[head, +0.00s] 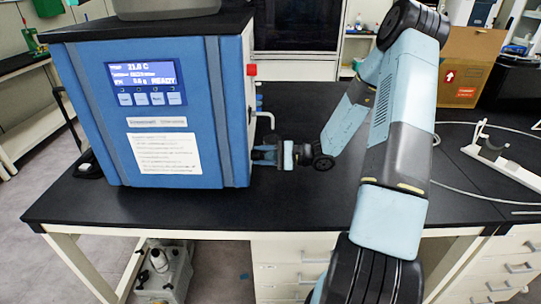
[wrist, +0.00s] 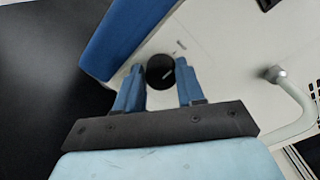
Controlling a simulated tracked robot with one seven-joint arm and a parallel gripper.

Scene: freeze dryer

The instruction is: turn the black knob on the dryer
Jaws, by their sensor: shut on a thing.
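The blue freeze dryer (head: 205,100) stands on the black bench, with a lit display on its front. In the wrist view its pale side panel (wrist: 225,35) carries the round black knob (wrist: 160,71), which has a small light mark on its face. My gripper (wrist: 162,82) reaches the panel with its two blue fingers on either side of the knob, shut on it. In the head view my gripper (head: 265,153) is at the lower right side of the dryer. The knob is hidden there.
A bent pale pipe (wrist: 298,108) sticks out of the panel to the right of the knob, close to my gripper. A red switch (head: 251,70) is higher on the dryer. A white stand (head: 492,150) and a cable lie at the right of the bench (head: 290,205). A cardboard box (head: 468,65) stands behind.

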